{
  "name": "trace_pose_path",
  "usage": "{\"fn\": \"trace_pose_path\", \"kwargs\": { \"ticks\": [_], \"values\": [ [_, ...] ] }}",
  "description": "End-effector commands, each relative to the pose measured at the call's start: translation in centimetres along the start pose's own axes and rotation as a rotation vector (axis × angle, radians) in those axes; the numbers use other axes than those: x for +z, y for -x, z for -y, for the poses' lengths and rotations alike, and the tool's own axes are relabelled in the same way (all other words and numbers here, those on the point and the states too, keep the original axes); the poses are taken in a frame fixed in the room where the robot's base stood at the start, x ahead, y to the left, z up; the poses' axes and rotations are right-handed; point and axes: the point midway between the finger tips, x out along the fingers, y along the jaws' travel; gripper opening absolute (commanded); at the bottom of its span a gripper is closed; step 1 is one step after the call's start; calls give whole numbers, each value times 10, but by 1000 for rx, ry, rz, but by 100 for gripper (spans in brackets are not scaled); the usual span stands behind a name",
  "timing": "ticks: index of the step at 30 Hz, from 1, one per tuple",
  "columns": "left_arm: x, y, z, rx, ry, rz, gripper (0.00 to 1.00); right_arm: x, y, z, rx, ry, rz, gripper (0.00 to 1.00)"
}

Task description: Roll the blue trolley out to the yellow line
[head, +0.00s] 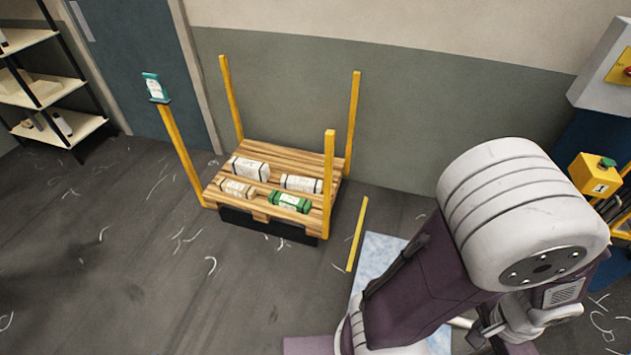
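No blue trolley can be made out for certain. A yellow strip (357,235) lies on the floor right of a wooden pallet, and it looks like a painted line. A large arm of mine fills the lower right, with a white joint and dark purple links, and hides the floor behind it. Grey metal parts show below the joint, but no fingertips can be picked out. I see neither gripper clearly enough to place it.
The wooden pallet (285,160) has yellow corner posts and carries several wrapped packs, one a green pack (290,202). A pale blue floor patch (383,252) lies beside my arm. Shelves (60,125) stand left. A yellow button box (594,174) stands right. Left floor is open, with scattered thread scraps.

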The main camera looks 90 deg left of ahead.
Motion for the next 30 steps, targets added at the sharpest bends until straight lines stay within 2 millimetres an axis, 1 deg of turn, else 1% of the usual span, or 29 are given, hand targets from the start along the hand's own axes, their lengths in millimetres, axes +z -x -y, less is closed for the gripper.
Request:
{"fn": "trace_pose_path", "kwargs": {
  "ticks": [1, 2, 3, 4, 30],
  "values": [
    [0, 0, 0, 0, 0, 0, 36, 0, 0, 0, 0, 0, 0, 18],
    [0, 0, 0, 0, 0, 0, 36, 0, 0, 0, 0, 0, 0, 26],
    [0, 0, 0, 0, 0, 0, 36, 0, 0, 0, 0, 0, 0, 37],
    [0, 0, 0, 0, 0, 0, 36, 0, 0, 0, 0, 0, 0, 44],
    [0, 0, 0, 0, 0, 0, 36, 0, 0, 0, 0, 0, 0, 44]
  ]
}}
